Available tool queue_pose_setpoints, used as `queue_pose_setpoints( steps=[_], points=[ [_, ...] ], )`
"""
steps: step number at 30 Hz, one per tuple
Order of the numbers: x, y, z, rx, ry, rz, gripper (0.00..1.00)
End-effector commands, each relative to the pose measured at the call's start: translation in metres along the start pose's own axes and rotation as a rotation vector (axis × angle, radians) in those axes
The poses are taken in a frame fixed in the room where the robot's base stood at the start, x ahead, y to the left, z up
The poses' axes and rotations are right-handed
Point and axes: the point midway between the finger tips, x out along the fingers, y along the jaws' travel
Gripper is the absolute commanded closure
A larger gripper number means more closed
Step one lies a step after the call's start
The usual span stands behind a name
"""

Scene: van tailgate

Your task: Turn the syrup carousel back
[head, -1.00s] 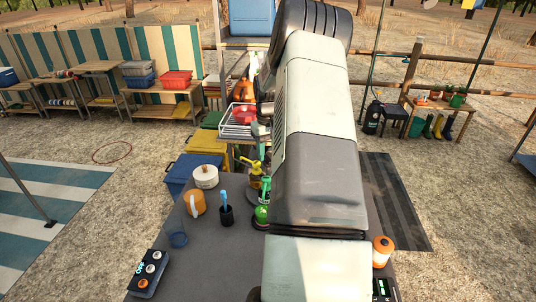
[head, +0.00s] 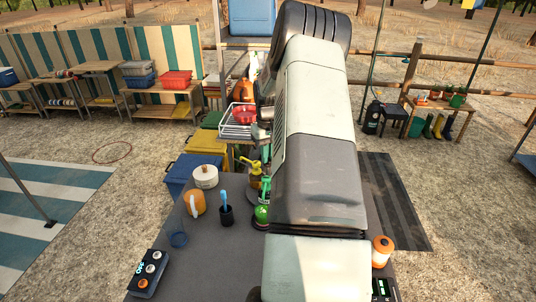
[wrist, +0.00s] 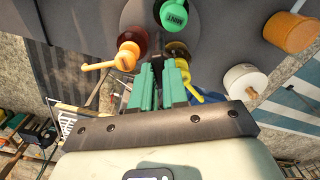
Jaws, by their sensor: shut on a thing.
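The syrup carousel is a dark grey disc (wrist: 146,13) in the wrist view. It carries a green MINT bottle (wrist: 173,15), a dark red bottle with an orange pump (wrist: 128,52) and a dark bottle with a yellow pump (wrist: 178,50). In the head view my arm covers much of it; the yellow pump (head: 252,167) and the green bottle (head: 262,213) show beside the arm. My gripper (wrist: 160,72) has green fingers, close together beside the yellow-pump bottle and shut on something. The fingers hide what they hold; I cannot tell which part it is.
On the grey counter (head: 215,262) stand an orange mug (head: 195,203), a dark cup with a blue tool (head: 226,215), a white tub (head: 205,177) and a button box (head: 148,272). An orange-topped jar (head: 382,250) stands right of my arm. Free counter lies at front left.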

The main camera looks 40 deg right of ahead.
Motion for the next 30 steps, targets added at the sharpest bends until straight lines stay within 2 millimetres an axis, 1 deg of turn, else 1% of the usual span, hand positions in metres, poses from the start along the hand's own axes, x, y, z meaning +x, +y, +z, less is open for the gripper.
queue_pose_setpoints(
  steps=[8,14,30],
  points=[
    [-0.0005,0.0002,0.0,-0.039,0.0,0.0,1.0],
    [-0.0005,0.0002,0.0,-0.146,0.0,0.0,1.0],
    [-0.0006,0.0,0.0,-0.637,0.0,-0.001,1.0]
  ],
)
